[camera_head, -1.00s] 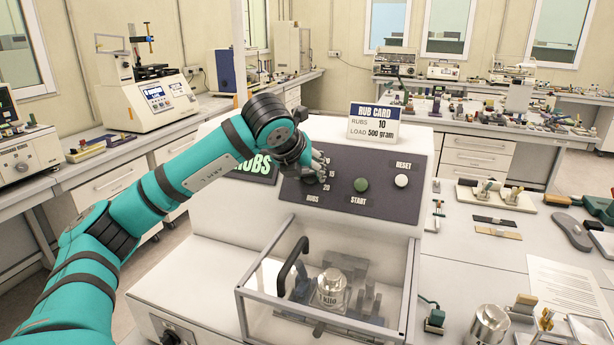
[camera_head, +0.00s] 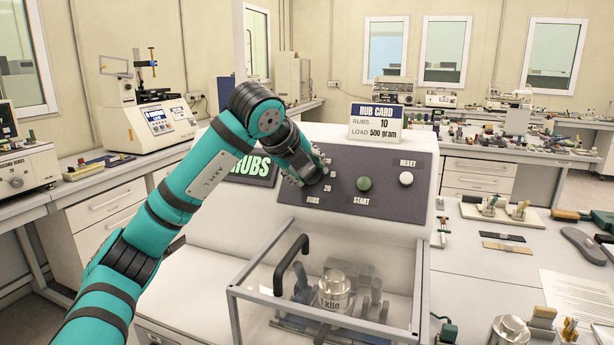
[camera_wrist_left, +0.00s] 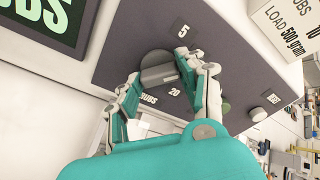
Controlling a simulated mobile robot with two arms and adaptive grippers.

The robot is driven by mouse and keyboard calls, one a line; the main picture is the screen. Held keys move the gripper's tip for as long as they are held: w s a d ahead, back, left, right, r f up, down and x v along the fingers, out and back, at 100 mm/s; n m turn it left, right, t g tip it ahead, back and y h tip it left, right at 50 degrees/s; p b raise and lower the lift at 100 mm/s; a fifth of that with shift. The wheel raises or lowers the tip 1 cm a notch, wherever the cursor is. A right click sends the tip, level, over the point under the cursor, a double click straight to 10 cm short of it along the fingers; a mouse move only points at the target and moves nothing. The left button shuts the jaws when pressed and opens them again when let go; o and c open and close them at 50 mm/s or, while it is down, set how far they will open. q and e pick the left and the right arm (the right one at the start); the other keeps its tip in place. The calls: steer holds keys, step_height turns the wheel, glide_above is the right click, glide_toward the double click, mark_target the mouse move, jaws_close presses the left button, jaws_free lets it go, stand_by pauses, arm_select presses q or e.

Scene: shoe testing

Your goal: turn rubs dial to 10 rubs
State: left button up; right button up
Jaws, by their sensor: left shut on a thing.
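The rubs dial (camera_wrist_left: 152,63) is a dark grey round knob with a raised bar, on the dark panel of the white rub tester. My left gripper (camera_wrist_left: 163,76) is shut on its bar, with one finger at each end. In the head view my left gripper (camera_head: 312,168) is at the panel's left and hides most of the dial. The 5 label (camera_wrist_left: 182,31) and 20 label (camera_wrist_left: 174,92) show in the wrist view; a finger partly covers the labels between. I cannot tell which number the dial points to. My right gripper is out of view.
The green START button (camera_head: 364,184) and white RESET button (camera_head: 406,179) sit right of the dial. The rub card (camera_head: 376,122) above reads 10 rubs, 500 gram. A clear cover with a black handle (camera_head: 292,263) stands below, over a metal kilo weight (camera_head: 334,291).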

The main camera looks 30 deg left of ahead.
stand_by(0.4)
arm_select(q)
steer(key=o, duration=1.2)
steer(key=shift+c, duration=0.2)
steer(key=a+v, duration=0.1)
steer(key=v, duration=1.1)
steer(key=shift+d, duration=0.5)
